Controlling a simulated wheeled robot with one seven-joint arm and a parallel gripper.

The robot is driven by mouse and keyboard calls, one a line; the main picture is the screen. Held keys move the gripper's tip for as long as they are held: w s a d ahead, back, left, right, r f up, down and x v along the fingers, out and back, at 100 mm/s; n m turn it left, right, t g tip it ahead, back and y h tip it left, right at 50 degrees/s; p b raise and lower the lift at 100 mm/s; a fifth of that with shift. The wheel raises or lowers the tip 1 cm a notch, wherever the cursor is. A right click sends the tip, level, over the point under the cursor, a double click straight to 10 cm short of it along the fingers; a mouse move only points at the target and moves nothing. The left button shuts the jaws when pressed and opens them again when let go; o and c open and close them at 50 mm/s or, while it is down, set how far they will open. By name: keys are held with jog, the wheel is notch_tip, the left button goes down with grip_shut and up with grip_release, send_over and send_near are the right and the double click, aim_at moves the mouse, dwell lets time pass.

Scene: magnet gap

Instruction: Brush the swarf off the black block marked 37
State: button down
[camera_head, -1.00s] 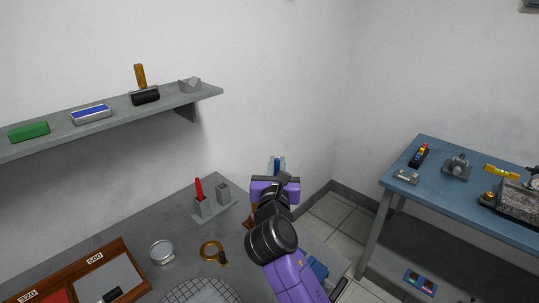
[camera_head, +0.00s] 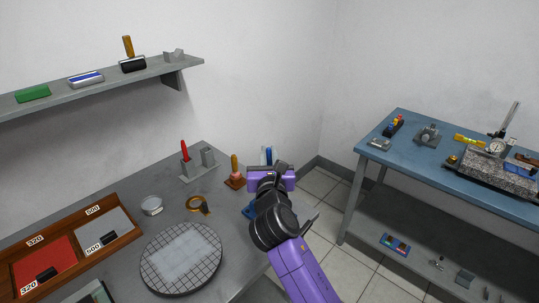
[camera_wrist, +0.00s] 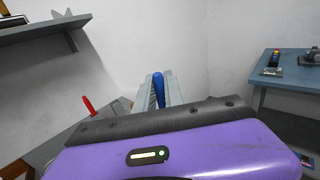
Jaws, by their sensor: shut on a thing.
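I can read no 37 on any block. Small black blocks lie in the wooden tray, one on the red sheet (camera_head: 47,273) and one on the grey sheet (camera_head: 108,238). I see no swarf that I can make out.
A blue table (camera_head: 440,172) stands right, beyond open floor.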

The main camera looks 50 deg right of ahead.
jog(key=shift+f+b, duration=2.05)
jog(key=shift+b, duration=0.1)
jog(key=shift+f, duration=0.3)
jog(key=shift+w, duration=0.15)
jog(key=shift+w, duration=0.45)
jog(key=shift+s+p, duration=0.95)
jog(key=shift+s, duration=0.2)
jog(key=shift+w, duration=0.2)
jog(key=shift+w, duration=0.95)
jog(key=shift+s, duration=0.2)
